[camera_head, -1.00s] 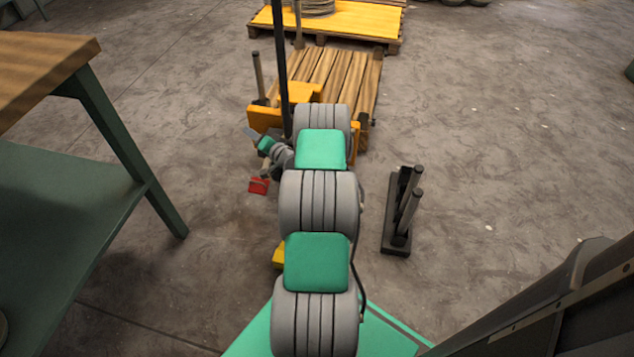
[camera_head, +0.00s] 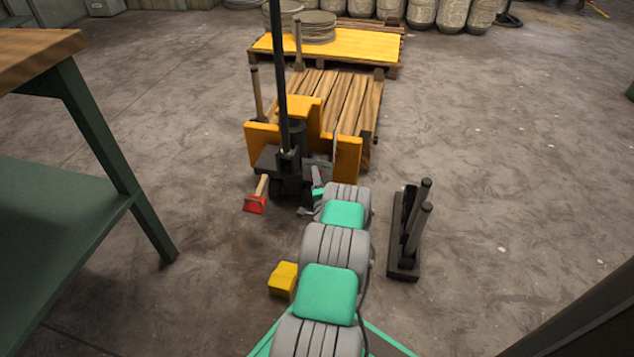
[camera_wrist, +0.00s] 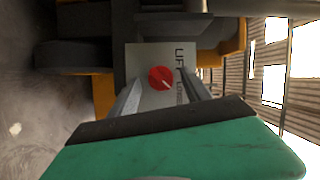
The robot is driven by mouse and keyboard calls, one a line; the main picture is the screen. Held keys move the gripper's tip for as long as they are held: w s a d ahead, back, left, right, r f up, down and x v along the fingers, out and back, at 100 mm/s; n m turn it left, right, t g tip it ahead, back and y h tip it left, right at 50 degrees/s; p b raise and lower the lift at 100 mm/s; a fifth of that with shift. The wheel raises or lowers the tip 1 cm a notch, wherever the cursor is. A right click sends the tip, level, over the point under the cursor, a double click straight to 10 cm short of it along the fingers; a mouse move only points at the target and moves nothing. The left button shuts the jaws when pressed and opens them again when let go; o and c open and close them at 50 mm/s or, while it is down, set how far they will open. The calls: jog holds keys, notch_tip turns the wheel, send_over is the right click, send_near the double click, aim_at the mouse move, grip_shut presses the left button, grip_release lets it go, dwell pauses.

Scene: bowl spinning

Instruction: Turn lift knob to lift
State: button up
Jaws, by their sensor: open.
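The pointer slants towards the lower right, on that second word's side. My gripper (camera_wrist: 158,88) is open, its two fingers either side of the knob in the picture; contact cannot be told. In the head view, my gripper (camera_head: 312,194) is at the front of the orange pallet truck (camera_head: 345,153), partly hidden by my arm.
A wooden pallet (camera_head: 350,98) lies behind the truck's body. A black stand with two posts (camera_head: 405,262) is to the right of my arm. A green workbench (camera_head: 55,220) stands at left. A yellow block (camera_head: 283,278) and a red wooden-handled piece (camera_head: 254,204) sit left of my arm.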

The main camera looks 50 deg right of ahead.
jog(key=shift+c, duration=0.5)
grip_shut()
jog(key=shift+r, duration=0.1)
jog(key=shift+w+a+r+n+g+b, duration=0.15)
jog(key=shift+n+g+b, duration=0.15)
jog(key=shift+n+g, duration=1.45)
jog(key=shift+w+r+n+g+b, duration=0.15)
jog(key=shift+n+g+b, duration=0.35)
jog(key=shift+n, duration=2.2)
jog(key=shift+w+a+r+n+g+b, duration=0.15)
jog(key=shift+n+g, duration=1.2)
jog(key=shift+n, duration=0.9)
jog(key=shift+d, duration=0.15)
